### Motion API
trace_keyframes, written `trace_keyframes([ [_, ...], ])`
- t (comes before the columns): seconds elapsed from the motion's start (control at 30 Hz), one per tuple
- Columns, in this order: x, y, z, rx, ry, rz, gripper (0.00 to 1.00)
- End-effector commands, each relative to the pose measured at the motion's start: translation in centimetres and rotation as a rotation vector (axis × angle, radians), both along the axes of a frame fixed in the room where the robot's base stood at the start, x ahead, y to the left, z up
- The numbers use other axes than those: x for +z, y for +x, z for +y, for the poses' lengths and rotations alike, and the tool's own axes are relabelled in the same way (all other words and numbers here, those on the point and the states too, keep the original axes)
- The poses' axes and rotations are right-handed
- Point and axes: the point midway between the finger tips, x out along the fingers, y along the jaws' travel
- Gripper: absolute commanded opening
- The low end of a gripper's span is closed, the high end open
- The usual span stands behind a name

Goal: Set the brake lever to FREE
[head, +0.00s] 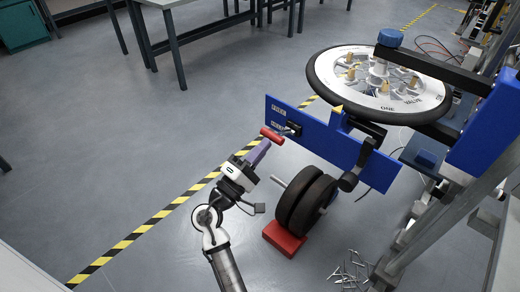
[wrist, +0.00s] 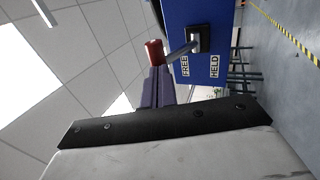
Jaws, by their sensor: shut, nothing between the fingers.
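The brake lever has a red handle (head: 272,135) and a grey shaft. It comes out of a dark slot plate (wrist: 199,39) on a blue panel (head: 315,135). The panel carries the labels FREE (wrist: 185,66) and HELD (wrist: 214,66), with FREE above HELD in the head view. The lever sticks out from the panel; in the wrist view the handle (wrist: 154,52) lies past the FREE side. I cannot tell its exact setting. My gripper (head: 260,150) has purple fingers, shut and empty, with their tips (wrist: 156,75) close to the handle; contact is unclear.
A large spoked wheel (head: 322,73) lies flat above the panel. Black wheels (head: 310,200) on a red block (head: 284,238) stand below it, right of my arm. Loose metal rods (head: 348,274) lie on the floor.

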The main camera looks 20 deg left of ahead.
Motion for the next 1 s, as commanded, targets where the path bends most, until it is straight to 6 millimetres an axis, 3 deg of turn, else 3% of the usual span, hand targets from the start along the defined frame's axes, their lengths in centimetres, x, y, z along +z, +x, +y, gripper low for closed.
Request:
trace_keyframes([
  [0.5, 2.6, 0.6, -0.3, -0.002, 0.04, 0.107, 0.0],
  [1.0, 2.1, -0.1, 0.1, 0.001, 0.038, 0.106, 0.0],
])
